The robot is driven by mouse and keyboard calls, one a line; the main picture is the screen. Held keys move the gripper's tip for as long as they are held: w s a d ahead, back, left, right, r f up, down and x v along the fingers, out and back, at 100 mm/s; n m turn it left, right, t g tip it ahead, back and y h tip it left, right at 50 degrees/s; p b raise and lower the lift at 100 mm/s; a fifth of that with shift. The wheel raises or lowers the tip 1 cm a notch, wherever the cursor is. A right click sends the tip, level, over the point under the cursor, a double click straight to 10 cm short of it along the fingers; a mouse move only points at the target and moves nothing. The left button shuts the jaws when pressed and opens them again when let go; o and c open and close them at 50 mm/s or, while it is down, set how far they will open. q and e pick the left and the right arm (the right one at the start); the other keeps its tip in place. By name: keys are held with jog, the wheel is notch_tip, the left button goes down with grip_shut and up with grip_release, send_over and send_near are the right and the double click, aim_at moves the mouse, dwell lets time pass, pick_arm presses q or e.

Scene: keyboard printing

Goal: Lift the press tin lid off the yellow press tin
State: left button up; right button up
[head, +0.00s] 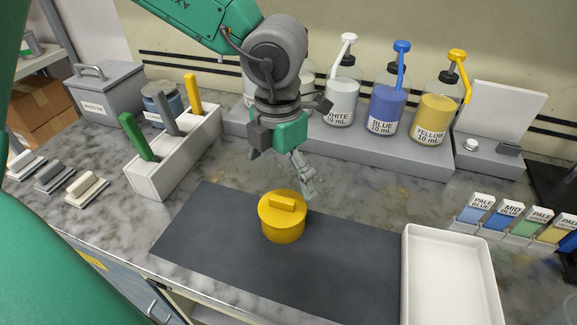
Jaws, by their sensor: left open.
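The yellow press tin (284,234) stands upright on a dark grey mat. Its yellow lid (283,208) with a bar handle on top sits on the tin. My left gripper (279,170) hangs from the arm above and behind the tin, pointing down. It is open and empty, apart from the lid. One finger reaches down just behind the right side of the lid; the other finger is partly hidden by the gripper body. My right gripper is not in view.
A white tray (408,285) lies at the mat's right. Pump bottles, including blue (385,113) and yellow (433,120), stand on a grey step behind. A white holder (150,182) with coloured tools is at left. The mat (345,265) is clear around the tin.

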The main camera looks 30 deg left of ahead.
aim_at(286, 200)
pick_arm(q)
jog(key=f, duration=0.3)
jog(key=f+b, duration=0.1)
jog(key=f, duration=0.2)
jog(key=d+f+b, duration=0.1)
jog(key=f, duration=0.2)
jog(key=shift+f, duration=0.3)
jog(key=f, duration=0.3)
jog(key=shift+a, duration=0.3)
jog(key=shift+a+f+b, duration=0.15)
jog(key=shift+f+b, duration=0.15)
jog(key=shift+f, duration=0.1)
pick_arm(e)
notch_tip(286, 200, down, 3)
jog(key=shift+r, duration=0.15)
pick_arm(q)
jog(key=shift+d, duration=0.3)
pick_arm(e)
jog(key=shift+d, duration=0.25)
pick_arm(q)
jog(key=shift+r, duration=0.1)
jog(key=c, duration=1.1)
jog(key=shift+o, duration=0.2)
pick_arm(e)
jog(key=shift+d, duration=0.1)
pick_arm(q)
jog(key=shift+c, duration=0.2)
